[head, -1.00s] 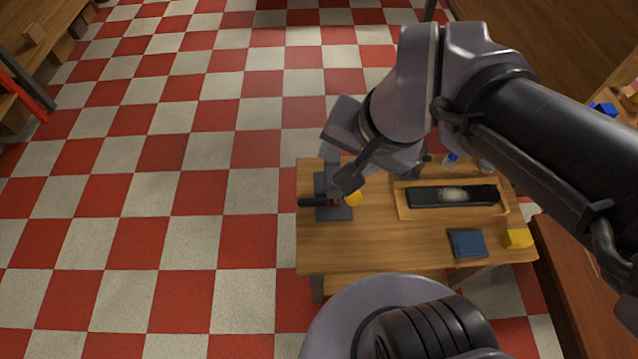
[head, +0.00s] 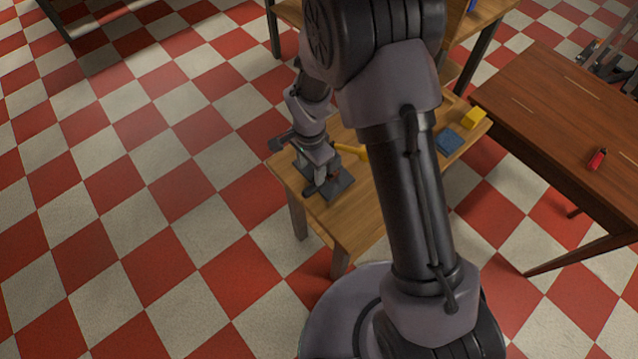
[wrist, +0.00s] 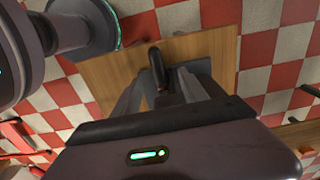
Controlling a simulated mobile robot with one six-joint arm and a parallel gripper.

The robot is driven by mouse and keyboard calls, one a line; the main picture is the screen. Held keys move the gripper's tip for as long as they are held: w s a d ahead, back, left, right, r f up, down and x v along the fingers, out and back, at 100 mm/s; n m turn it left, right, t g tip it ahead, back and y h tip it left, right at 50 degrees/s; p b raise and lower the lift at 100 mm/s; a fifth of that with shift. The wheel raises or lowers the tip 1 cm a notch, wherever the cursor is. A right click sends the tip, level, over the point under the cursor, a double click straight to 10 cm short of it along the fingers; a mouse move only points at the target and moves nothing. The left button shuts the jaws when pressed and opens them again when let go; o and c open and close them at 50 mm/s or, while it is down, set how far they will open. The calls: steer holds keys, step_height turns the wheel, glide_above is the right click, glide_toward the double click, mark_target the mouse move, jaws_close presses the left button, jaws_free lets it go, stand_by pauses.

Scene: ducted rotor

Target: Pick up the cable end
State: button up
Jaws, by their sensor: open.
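My gripper (head: 315,178) points down at the left end of the small wooden table, over a dark grey fixture (head: 340,188) with a flat plate. In the wrist view the fingers of my gripper (wrist: 160,88) are apart. A black rounded rod-like piece (wrist: 156,66) shows between them, with a small reddish spot near its lower end. I cannot tell whether this piece is the cable end, or whether the fingers touch it. No cable end can be made out for sure. My arm and gripper hide part of the fixture.
A yellow-orange object (head: 350,151) lies just beyond the fixture, partly hidden by my arm. A blue block (head: 449,141) and a yellow block (head: 474,118) sit at the table's right end. A darker brown table (head: 560,120) with a red item (head: 597,159) stands at right.

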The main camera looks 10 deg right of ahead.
mark_target(313, 186)
steer(key=f+b, duration=0.1)
steer(key=f, duration=0.3)
steer(key=f+b, duration=0.2)
steer(key=f, duration=0.2)
steer(key=shift+s+d+f, duration=0.1)
steer(key=shift+s+d, duration=0.1)
steer(key=shift+c, duration=1.1)
jaws_close()
